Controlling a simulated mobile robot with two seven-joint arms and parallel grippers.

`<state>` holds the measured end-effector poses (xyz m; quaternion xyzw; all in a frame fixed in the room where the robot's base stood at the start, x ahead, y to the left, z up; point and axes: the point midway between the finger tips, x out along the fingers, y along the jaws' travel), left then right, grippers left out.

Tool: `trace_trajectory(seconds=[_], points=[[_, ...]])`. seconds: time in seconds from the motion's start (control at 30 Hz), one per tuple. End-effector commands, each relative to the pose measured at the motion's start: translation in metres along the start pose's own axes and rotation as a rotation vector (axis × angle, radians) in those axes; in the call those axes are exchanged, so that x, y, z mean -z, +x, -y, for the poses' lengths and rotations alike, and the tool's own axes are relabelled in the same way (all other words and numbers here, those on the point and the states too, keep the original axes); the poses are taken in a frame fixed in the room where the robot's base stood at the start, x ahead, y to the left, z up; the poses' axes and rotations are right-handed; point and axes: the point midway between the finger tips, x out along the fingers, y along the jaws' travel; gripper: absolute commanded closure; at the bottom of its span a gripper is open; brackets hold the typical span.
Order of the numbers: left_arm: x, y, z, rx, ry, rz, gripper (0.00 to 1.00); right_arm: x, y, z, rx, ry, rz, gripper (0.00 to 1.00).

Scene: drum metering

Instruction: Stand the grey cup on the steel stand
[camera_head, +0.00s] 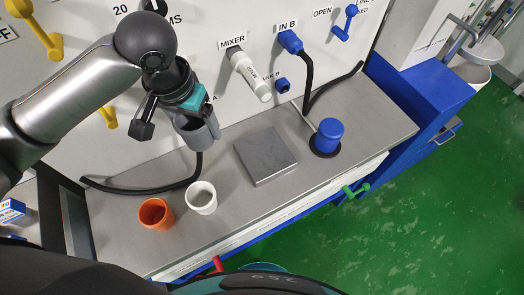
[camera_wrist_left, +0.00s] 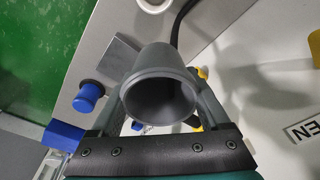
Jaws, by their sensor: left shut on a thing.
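The grey cup (camera_head: 197,132) is held by my left gripper (camera_head: 193,116), above the counter and to the left of the steel stand. In the left wrist view the grey cup (camera_wrist_left: 159,85) sits between the two fingers of the left gripper (camera_wrist_left: 160,110), with its open mouth facing the camera. The steel stand (camera_head: 265,156) is a flat square grey block on the counter, with nothing on it. It also shows in the left wrist view (camera_wrist_left: 115,60), partly behind the cup. My right gripper is not seen in either view.
A white cup (camera_head: 201,198) and an orange cup (camera_head: 156,213) stand on the counter (camera_head: 232,222) left of the stand. A blue-capped fitting (camera_head: 328,136) stands to its right. A black hose (camera_head: 140,188) lies along the wall panel behind, where a white MIXER handle (camera_head: 250,75) sticks out.

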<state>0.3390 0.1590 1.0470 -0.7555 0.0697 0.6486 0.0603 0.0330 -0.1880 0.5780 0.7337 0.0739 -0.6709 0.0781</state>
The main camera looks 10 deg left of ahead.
Motion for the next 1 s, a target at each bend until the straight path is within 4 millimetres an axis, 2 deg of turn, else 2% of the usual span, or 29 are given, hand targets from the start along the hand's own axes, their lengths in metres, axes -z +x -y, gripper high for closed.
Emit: trace_trajectory(seconds=[0.17,0.27,0.7,0.83,1.0], points=[[-0.001,0.004,0.001,0.001,0.008,0.001,0.76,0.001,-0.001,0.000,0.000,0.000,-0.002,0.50],[-0.004,0.017,0.001,0.001,0.006,0.005,0.76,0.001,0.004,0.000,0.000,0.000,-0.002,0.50],[-0.021,0.130,0.001,0.001,0.008,0.005,0.76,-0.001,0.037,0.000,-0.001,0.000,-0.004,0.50],[-0.024,0.150,0.001,0.001,0.008,0.003,0.76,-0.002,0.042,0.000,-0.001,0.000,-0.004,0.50],[-0.025,0.160,0.001,0.001,0.008,0.001,0.76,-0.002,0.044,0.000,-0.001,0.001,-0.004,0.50]])
